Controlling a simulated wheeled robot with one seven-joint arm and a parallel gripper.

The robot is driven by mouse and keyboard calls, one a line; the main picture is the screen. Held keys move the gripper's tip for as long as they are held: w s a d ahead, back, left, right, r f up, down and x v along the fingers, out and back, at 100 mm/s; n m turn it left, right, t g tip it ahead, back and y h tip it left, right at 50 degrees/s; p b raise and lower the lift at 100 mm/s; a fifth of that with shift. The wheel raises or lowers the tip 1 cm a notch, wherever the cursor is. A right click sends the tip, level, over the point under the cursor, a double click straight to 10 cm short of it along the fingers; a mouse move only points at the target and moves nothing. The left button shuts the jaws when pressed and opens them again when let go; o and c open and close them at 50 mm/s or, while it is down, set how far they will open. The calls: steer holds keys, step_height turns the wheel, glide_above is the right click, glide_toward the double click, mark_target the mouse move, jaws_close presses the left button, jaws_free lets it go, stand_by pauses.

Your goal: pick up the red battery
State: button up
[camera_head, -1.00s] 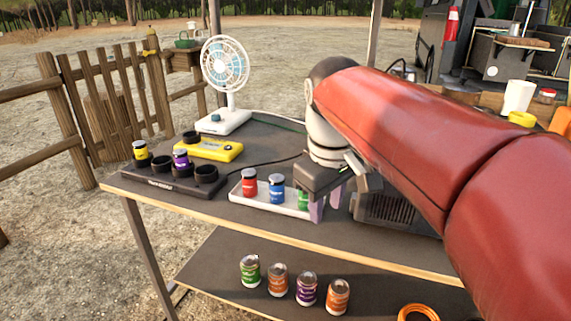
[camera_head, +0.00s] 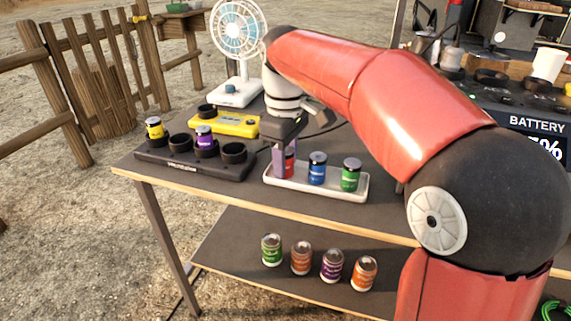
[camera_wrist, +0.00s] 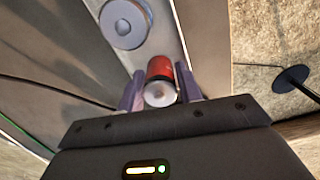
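The red battery (camera_head: 290,168) stands upright at the left end of the white tray (camera_head: 318,184), partly hidden by a finger of my gripper (camera_head: 283,160) in the head view. In the wrist view the red battery (camera_wrist: 160,70) lies between the two fingertips of my gripper (camera_wrist: 159,90). The fingers are apart, with a thin gap beside the battery on the left; the right finger is very close to it, and I cannot tell if it touches. A blue battery (camera_head: 317,170) and a green battery (camera_head: 350,176) stand to its right in the tray.
A dark charger (camera_head: 185,163) with round sockets, holding yellow and purple batteries, stands left of the tray. A yellow device (camera_head: 237,124) and a white fan (camera_head: 238,50) are behind. Several cans (camera_head: 301,258) stand on the lower shelf (camera_head: 230,250).

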steer(key=shift+f, duration=0.25)
steer(key=c, duration=0.7)
steer(key=shift+r, duration=0.1)
